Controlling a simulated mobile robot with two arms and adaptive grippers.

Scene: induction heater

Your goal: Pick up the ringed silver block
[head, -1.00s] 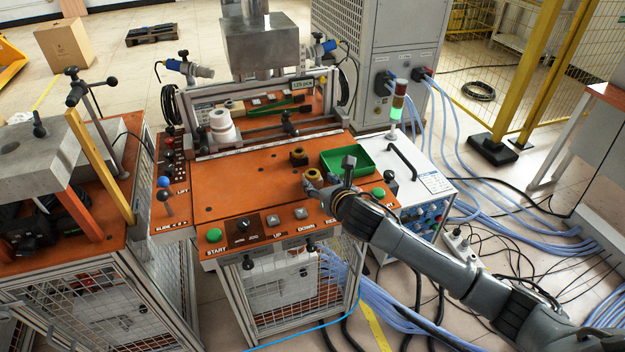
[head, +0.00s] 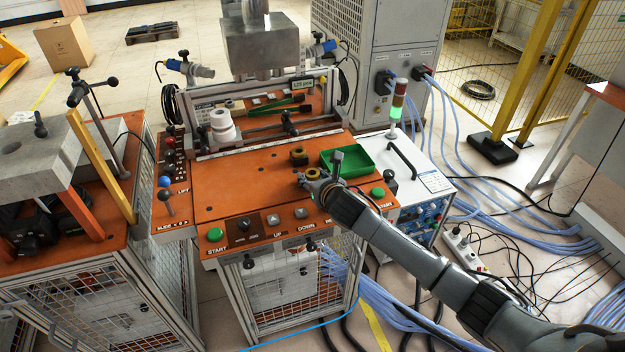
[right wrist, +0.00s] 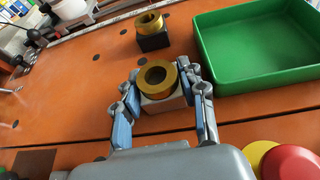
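The silver block with a brass ring on top (right wrist: 163,104) stands upright on the orange table in the right wrist view. In the head view its ring (head: 313,173) shows small beside my gripper. My right gripper (right wrist: 160,82) is open, with one blue-padded finger on each side of the block. A narrow gap seems to show at the left finger; whether the right finger touches the block I cannot tell. In the head view my right gripper (head: 312,180) is low over the table's front right part. My left gripper is not in view.
A dark block with a brass ring (right wrist: 151,31) stands farther back; it also shows in the head view (head: 298,157). A green tray (right wrist: 262,83) is to the right. A red button (right wrist: 292,163) is near the front. The table's left part (head: 240,183) is clear.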

